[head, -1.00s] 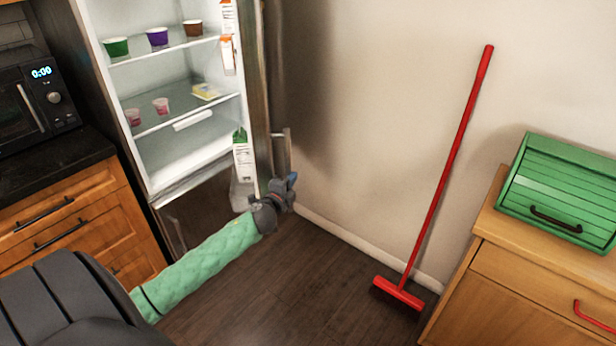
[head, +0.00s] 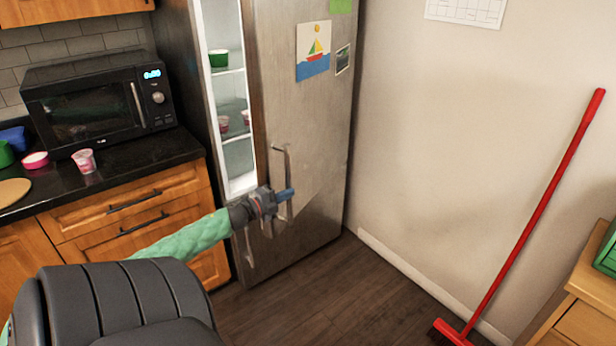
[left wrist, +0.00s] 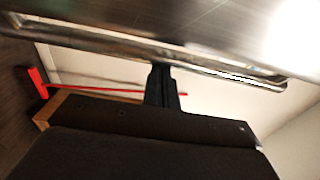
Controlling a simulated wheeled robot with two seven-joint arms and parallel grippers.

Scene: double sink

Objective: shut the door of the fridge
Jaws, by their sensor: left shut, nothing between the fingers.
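The fridge door (head: 315,130) is steel, with a sailboat picture on its front. It stands partly open; a narrow lit strip of the fridge interior (head: 236,135) shows along its left edge, with a green cup and pink cups on the shelves. My left gripper (head: 285,194) is shut and empty at the door's vertical handle (head: 280,165), close to the door front; I cannot tell if it touches. In the left wrist view the handle (left wrist: 150,48) runs across the top, with the shut fingers (left wrist: 162,88) just below it. My right gripper is not in view.
A black counter (head: 130,165) with a microwave (head: 100,105) and cups stands left of the fridge. A red broom (head: 530,230) leans on the wall at right, beside a wooden cabinet (head: 580,310). The floor in front is clear.

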